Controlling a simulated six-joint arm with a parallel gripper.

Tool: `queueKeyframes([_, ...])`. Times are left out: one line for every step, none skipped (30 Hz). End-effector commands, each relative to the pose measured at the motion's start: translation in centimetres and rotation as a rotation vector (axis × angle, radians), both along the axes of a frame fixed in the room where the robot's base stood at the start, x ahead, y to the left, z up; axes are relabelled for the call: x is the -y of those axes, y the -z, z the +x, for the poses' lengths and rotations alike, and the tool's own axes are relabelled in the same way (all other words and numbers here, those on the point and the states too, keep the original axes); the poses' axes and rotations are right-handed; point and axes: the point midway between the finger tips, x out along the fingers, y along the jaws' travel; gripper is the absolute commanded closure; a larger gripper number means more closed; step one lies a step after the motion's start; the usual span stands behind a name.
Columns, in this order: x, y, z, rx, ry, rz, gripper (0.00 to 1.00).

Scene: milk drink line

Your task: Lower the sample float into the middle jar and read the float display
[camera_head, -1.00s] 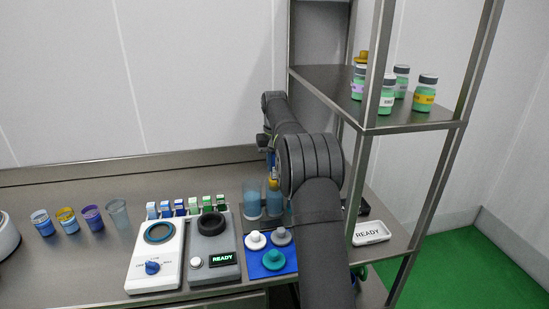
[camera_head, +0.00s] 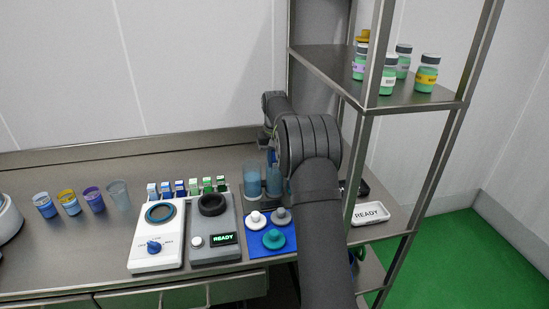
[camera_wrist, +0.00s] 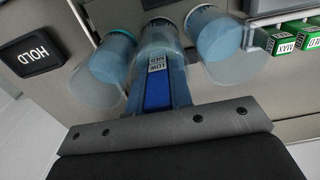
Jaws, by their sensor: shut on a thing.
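Three clear jars with blue liquid stand side by side in the wrist view: a left jar (camera_wrist: 112,60), a middle jar (camera_wrist: 180,48) and a right jar (camera_wrist: 218,36). My gripper (camera_wrist: 158,80) is shut over the middle jar. It holds the sample float, whose labelled part (camera_wrist: 157,66) shows between the fingers. The float's lower end is hidden, so I cannot tell how deep it sits.
A white READY plate (camera_head: 370,212) lies right of my arm by the shelf post (camera_head: 375,130). A blue mat (camera_head: 255,246) with knobbed pieces, a grey READY device (camera_head: 213,228) and a white dial device (camera_head: 157,235) stand at the front. Green and blue small boxes (camera_wrist: 285,40) are near the jars.

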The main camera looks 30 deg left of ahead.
Motion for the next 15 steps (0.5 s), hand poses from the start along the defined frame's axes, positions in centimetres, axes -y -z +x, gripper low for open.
queueKeyframes([0.00,0.03,0.00,0.000,0.000,0.000,1.00])
queueKeyframes([0.00,0.04,0.00,0.000,0.000,0.000,1.00])
queueKeyframes([0.01,0.04,-0.01,0.000,0.000,0.000,1.00])
queueKeyframes([0.01,0.03,-0.01,0.000,0.000,0.000,1.00])
queueKeyframes([0.01,0.03,-0.01,0.000,0.000,0.000,1.00])
queueKeyframes([0.01,0.03,-0.01,0.000,0.000,0.000,1.00])
queueKeyframes([0.01,0.02,-0.01,0.000,0.000,0.000,1.00])
queueKeyframes([0.01,0.02,-0.01,0.000,0.000,0.000,1.00])
queueKeyframes([0.01,0.02,-0.01,0.000,0.000,0.000,1.00])
queueKeyframes([0.01,0.02,-0.01,0.000,0.000,0.000,1.00])
queueKeyframes([0.01,0.02,-0.01,0.000,0.000,0.000,1.00])
queueKeyframes([0.01,0.02,-0.01,0.000,0.000,0.000,1.00])
queueKeyframes([0.01,0.02,-0.01,0.000,0.000,0.000,1.00])
queueKeyframes([0.01,0.02,-0.01,0.000,0.000,0.000,0.75])
queueKeyframes([0.01,0.01,-0.01,0.000,0.000,0.000,0.67])
